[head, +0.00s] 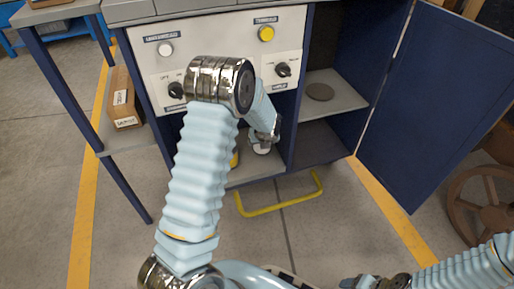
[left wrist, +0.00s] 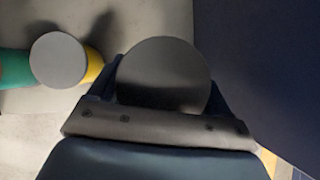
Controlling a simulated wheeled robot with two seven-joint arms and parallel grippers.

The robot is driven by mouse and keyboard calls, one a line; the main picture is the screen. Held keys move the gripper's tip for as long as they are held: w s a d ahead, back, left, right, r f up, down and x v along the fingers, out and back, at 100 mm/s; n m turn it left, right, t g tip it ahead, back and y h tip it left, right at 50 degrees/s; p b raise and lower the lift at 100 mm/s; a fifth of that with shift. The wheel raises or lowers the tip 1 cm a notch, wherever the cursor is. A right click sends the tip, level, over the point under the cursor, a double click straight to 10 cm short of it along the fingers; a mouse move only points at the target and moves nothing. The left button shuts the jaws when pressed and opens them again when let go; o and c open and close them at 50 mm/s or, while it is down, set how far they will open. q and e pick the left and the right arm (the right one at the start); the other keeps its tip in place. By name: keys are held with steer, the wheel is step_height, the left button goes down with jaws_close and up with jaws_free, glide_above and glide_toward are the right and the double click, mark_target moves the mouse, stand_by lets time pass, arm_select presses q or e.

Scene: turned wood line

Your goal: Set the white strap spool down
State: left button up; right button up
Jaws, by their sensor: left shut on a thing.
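My left gripper (head: 264,136) reaches down into the open lower bay of the cabinet. It is shut on the white strap spool (head: 262,149), of which only a small pale part shows below the fingers. In the left wrist view the spool's round grey end (left wrist: 165,72) sits between the two fingers, its lower part in shadow. The spool is low over the bay floor; I cannot tell whether it touches. My right gripper (head: 362,283) shows only partly at the bottom edge, and its jaws are unclear.
A green spool (left wrist: 14,63) and a grey-topped yellow one (left wrist: 95,60) stand left of the held spool. A grey disc (head: 320,91) lies on the shelf to the right. A blue door (head: 440,100) stands open, and a yellow handle (head: 280,207) juts out in front.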

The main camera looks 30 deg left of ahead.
arm_select(q)
steer(key=x, duration=0.4)
steer(key=shift+a, duration=0.45)
steer(key=shift+w+a+f+b, duration=0.1)
steer(key=shift+f+b, duration=0.45)
steer(key=shift+f, duration=0.35)
steer(key=shift+w+a+f+b, duration=0.1)
steer(key=shift+f+b, duration=0.4)
steer(key=shift+f, duration=0.4)
steer(key=shift+f, duration=0.15)
steer(key=o, duration=1.1)
steer(key=shift+o, duration=0.2)
